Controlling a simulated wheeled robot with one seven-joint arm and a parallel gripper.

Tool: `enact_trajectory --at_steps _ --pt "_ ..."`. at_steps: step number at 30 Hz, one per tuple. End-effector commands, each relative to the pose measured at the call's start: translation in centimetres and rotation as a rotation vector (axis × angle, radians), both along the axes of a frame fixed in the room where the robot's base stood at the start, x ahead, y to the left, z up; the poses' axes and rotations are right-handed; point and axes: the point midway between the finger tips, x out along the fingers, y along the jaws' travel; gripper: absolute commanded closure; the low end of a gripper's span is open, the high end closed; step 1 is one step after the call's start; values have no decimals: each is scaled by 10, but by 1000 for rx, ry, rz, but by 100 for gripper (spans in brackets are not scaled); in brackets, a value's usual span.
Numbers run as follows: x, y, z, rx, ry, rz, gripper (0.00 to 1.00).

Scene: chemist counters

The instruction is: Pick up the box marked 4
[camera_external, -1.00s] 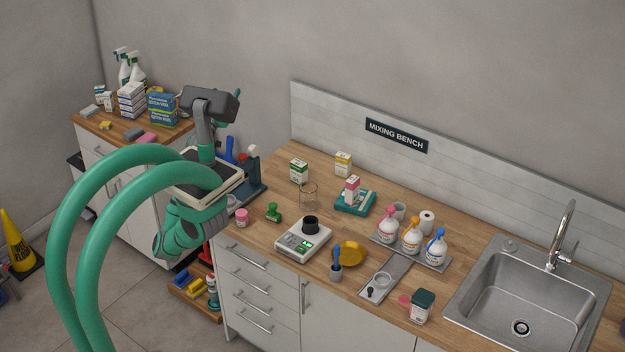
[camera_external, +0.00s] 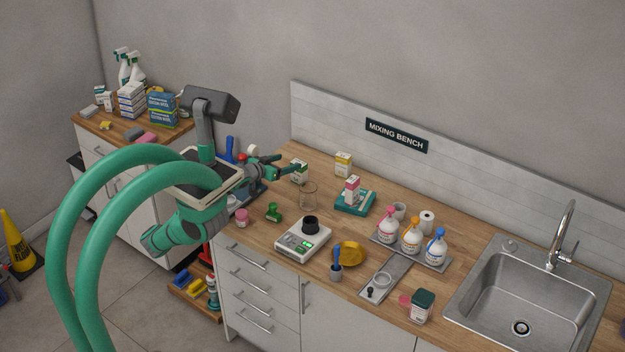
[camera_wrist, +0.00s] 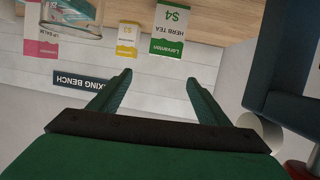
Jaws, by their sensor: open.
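The box marked 4 (camera_wrist: 170,32) is white and green with "Herb Tea" on its face, upside down at the top of the wrist view, ahead of the gap between my fingertips. In the external view a matching green and white box (camera_external: 299,176) stands upright at the bench's back left. My gripper (camera_wrist: 158,79) is open and empty, its two green fingers apart. In the external view my gripper (camera_external: 286,164) is just left of that box and partly overlaps it; whether it touches cannot be told.
A yellow and white box (camera_external: 343,164) stands to the right and a glass beaker (camera_external: 309,195) in front. A dark stand (camera_external: 250,180) is close by my arm. The back wall panel (camera_external: 420,160) bounds the bench.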

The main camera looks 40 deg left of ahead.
Motion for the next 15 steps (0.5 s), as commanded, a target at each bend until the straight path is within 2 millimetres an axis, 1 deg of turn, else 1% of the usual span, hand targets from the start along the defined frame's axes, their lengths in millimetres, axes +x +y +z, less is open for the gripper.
enact_trajectory --at_steps 1,3,6,8,15 --pt "-6 2 -13 17 32 2 30" --pt "-12 3 -26 30 62 2 30" --pt "-14 3 -36 38 86 3 30" --pt "-10 3 -40 40 91 3 30" --pt "22 0 -52 40 89 1 30"
